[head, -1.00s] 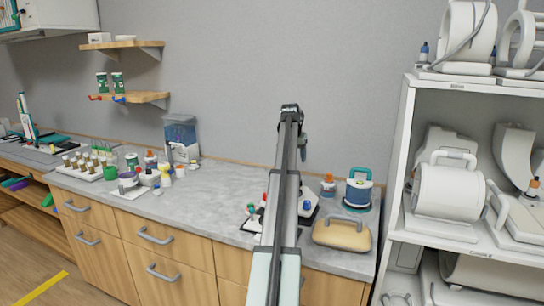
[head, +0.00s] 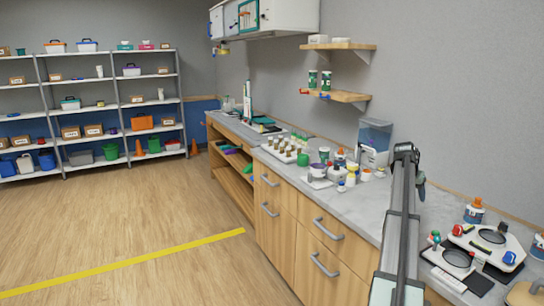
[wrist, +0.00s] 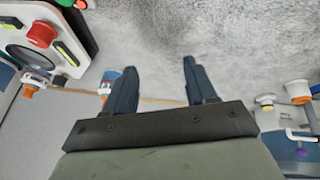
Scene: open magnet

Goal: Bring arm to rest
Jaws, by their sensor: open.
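My gripper (wrist: 155,66) shows in the wrist view with its two dark blue fingers apart and nothing between them. The speckled grey worktop lies behind the fingers. In the head view my arm stands raised in front of the counter (head: 346,208), reaching up from the lower right. Its fingers cannot be made out there.
White devices with round dark dishes (head: 493,236) and an orange-capped bottle (head: 474,213) stand right of my arm. Small bottles and a vial rack (head: 285,149) crowd the counter to its left. Wall shelves (head: 338,46) hang above.

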